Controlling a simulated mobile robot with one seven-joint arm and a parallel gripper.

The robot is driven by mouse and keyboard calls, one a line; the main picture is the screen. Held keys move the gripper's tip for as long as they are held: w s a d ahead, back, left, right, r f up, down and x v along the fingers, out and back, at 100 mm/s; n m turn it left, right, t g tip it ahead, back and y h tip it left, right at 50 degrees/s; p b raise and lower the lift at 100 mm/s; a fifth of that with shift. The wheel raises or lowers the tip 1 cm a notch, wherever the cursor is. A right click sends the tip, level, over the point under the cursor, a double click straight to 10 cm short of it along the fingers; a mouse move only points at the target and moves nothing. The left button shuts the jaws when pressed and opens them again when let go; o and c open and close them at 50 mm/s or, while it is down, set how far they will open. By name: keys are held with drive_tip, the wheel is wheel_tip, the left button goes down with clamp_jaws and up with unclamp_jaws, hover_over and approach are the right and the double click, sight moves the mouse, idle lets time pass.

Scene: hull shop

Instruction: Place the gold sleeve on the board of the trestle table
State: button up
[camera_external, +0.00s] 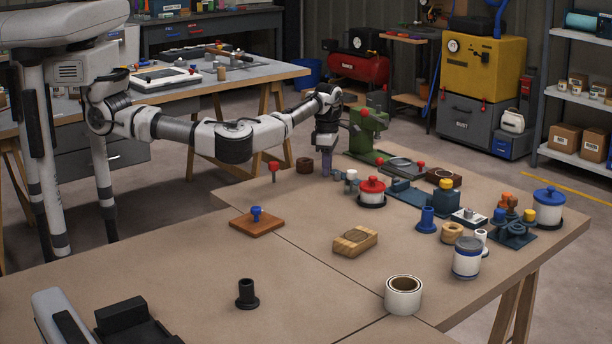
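My gripper (326,170) points down at the far edge of the near trestle table, close to a brown ring. Its fingers are small here, and I cannot tell whether they are apart or hold anything. No piece is plainly a gold sleeve. A tan ring (452,233) lies on the right part of the tabletop, and a small yellow piece (529,215) sits on a dark blue fixture (512,235) at the right; either could be it. The near trestle table's board (190,262) is a broad brown top with a seam across it.
Around my gripper stand a red-topped pin (274,171), the brown ring (305,165) and a green press (366,135). A red-lidded pot (371,192), blue flanged sleeve (427,220), wooden block (355,241) and black flanged sleeve (247,294) stand nearer. The left middle is clear.

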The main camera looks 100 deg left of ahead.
drive_tip(key=o, duration=0.3)
drive_tip(key=shift+r, duration=0.15)
wheel_tip(320, 180, up, 12)
drive_tip(key=b, duration=0.1)
drive_tip(key=shift+b, duration=0.35)
